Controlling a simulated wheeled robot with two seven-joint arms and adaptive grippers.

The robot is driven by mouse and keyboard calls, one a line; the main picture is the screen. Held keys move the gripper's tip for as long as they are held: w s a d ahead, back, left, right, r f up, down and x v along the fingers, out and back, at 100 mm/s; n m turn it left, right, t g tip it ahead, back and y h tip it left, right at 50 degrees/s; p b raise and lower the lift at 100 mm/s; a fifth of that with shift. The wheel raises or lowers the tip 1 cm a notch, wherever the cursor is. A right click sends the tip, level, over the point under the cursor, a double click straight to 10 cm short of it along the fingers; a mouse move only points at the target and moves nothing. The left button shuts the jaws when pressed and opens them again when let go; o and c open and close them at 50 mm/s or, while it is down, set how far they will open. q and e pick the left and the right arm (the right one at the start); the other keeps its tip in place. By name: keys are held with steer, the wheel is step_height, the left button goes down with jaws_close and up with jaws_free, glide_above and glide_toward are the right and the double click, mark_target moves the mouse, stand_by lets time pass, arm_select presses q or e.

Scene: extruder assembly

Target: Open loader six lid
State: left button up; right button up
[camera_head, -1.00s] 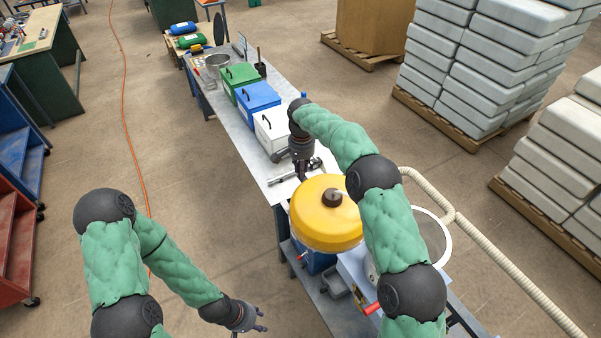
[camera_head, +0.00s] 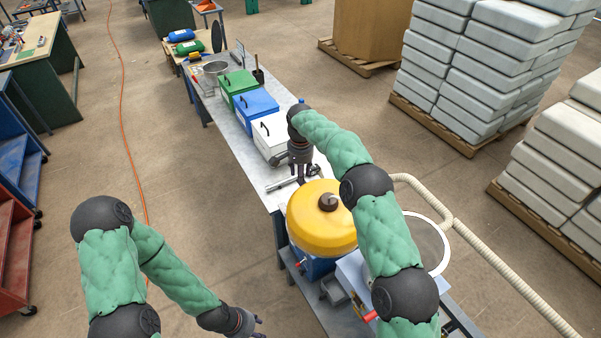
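A round yellow lid (camera_head: 318,228) with a dark knob (camera_head: 328,202) at its centre sits on a blue-bodied machine (camera_head: 312,266) at the near end of the long bench. The lid looks closed. No number shows on it. My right arm passes over the lid's right side. My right gripper (camera_head: 302,174) points down just behind the lid, above the bench top and apart from the knob. Its fingers are small and dark, and their opening is unclear. My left gripper (camera_head: 256,328) is low at the bottom edge, left of the bench, partly cut off and far from the lid.
White (camera_head: 272,133), blue (camera_head: 256,106) and green (camera_head: 237,86) handled boxes line the bench (camera_head: 222,112) behind the lid. A metal part (camera_head: 281,184) lies by my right gripper. A round screen (camera_head: 425,246) and a pale hose (camera_head: 480,248) are at right.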

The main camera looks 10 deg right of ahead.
steer(key=shift+r, duration=0.1)
step_height(320, 180, up, 12)
steer(key=shift+f, duration=0.1)
stand_by(0.5)
stand_by(0.4)
